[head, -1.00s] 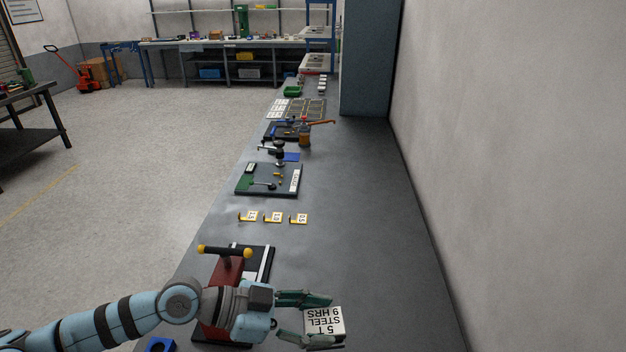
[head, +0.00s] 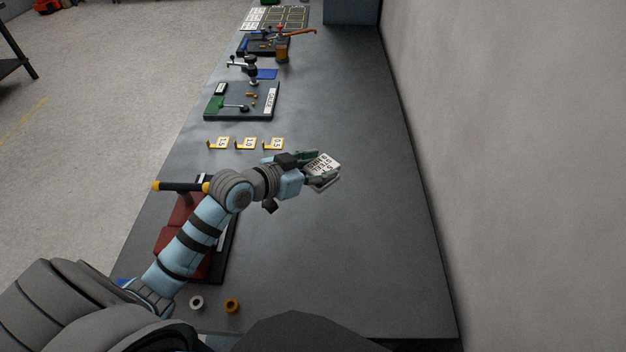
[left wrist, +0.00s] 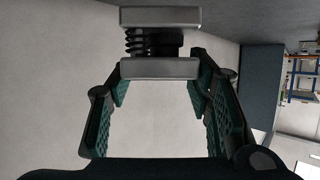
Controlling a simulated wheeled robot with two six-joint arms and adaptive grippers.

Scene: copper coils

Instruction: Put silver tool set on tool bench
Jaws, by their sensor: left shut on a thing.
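My right gripper is not in view.
Yellow-framed number tags (head: 246,143) lie left of the held set. Beyond them is a green-and-grey board (head: 242,101). A red press with a black handle (head: 182,187) stands beside my left arm. Two rings (head: 232,306) lie near the front. The bench's right side is clear.

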